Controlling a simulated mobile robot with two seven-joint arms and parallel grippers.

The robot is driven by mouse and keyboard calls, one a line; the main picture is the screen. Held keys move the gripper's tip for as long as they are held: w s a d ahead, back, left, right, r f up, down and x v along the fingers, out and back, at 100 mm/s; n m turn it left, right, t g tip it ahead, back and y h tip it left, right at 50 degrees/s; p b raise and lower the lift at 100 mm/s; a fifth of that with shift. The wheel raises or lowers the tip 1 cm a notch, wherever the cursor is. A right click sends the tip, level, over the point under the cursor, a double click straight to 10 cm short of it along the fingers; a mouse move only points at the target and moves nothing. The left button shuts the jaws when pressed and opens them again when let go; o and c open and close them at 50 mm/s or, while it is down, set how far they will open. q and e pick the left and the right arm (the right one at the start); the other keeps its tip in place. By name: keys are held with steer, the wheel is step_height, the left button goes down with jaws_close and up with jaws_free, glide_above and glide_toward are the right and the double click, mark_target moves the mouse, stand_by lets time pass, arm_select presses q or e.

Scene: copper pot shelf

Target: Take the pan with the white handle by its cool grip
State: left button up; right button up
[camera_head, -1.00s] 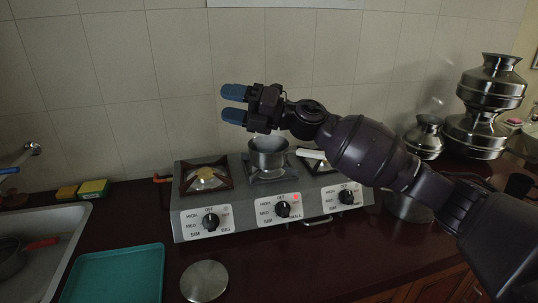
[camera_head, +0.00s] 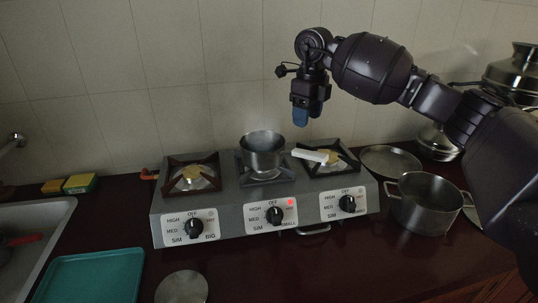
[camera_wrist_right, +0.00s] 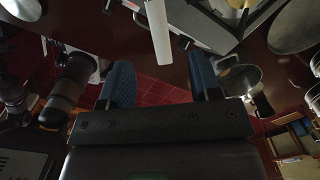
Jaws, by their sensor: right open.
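The steel pan (camera_head: 262,152) stands on the middle burner of the stove. Its white handle (camera_head: 312,155) points right, over the edge of the right burner. My right gripper (camera_head: 307,118) hangs with fingers down above the handle, clear of it and empty. In the right wrist view, the white handle (camera_wrist_right: 159,32) shows at the top, beyond the two blue, spread fingers of my right gripper (camera_wrist_right: 163,75). The pan's body cannot be made out in that view. My left gripper is not in view.
The three-burner stove (camera_head: 225,228) has a red light lit by its middle knob (camera_head: 274,215). A two-handled pot (camera_head: 428,215) and a flat plate (camera_head: 390,160) stand at right. A teal tray (camera_head: 90,275) and a round lid (camera_head: 182,288) lie in front at left.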

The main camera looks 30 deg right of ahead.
steer(key=shift+s+f, duration=0.3)
glide_above(307, 151)
step_height(307, 151, down, 5)
steer(key=shift+a, duration=0.1)
steer(key=shift+s+f+p, duration=0.2)
steer(key=shift+f+p, duration=0.15)
steer(key=shift+f, duration=2.3)
jaws_close()
steer(key=shift+r, duration=0.1)
steer(key=shift+w+r, duration=0.1)
